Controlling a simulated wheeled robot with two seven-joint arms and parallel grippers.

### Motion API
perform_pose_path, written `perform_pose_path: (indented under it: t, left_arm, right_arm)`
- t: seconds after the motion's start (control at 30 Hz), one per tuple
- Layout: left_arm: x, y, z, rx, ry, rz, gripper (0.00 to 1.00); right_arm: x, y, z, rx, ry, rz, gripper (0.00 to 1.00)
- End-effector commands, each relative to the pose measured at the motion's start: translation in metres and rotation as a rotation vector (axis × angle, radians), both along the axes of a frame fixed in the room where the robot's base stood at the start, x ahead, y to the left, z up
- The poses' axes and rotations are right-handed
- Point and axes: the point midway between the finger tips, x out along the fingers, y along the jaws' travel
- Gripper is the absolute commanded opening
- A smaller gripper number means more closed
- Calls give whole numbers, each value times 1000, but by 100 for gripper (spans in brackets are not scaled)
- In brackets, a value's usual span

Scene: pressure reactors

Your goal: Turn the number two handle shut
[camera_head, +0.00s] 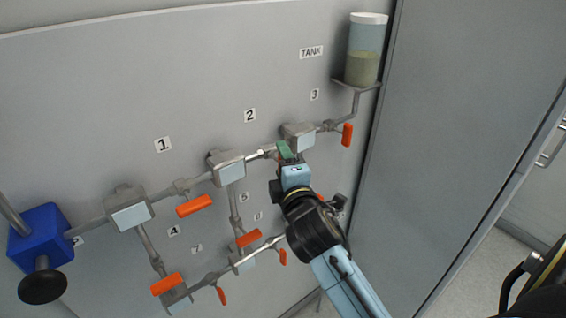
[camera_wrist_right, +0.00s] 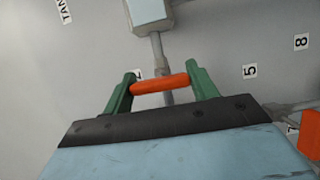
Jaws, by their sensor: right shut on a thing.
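The number two handle (camera_wrist_right: 160,84) is an orange bar on the pipe between two grey valve blocks. In the right wrist view it lies across the pipe, between the green fingers. My right gripper (camera_head: 285,150) is shut on it, one finger at each end of the bar. In the head view the gripper hides most of this handle. The number 2 label (camera_head: 250,115) is on the panel up and left of the gripper. My left gripper is not in view.
Other orange handles sit nearby: one below label 1 (camera_head: 195,205), one under label 3 (camera_head: 347,135), and several lower. A tank (camera_head: 365,50) stands on a bracket at upper right. A blue block (camera_head: 40,235) with a black knob is at left.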

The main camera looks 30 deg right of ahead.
Motion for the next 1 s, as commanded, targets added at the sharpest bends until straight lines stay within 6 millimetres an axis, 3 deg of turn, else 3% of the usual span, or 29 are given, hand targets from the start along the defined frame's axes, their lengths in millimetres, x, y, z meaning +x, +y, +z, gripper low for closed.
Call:
perform_pose_path:
  t: [0.17,0.2,0.37,0.73,0.87,1.0]
  left_arm:
    - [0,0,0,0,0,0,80]
    - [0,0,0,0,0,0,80]
    - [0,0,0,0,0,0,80]
    - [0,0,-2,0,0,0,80]
    - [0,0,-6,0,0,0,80]
    - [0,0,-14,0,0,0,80]
  right_arm:
    - [0,0,0,5,0,0,35]
    - [0,0,0,5,0,0,61]
    - [0,0,0,3,0,0,80]
    - [-6,2,-1,2,0,1,80]
    - [-24,8,-2,3,0,1,80]
    - [-56,18,-3,6,1,0,80]
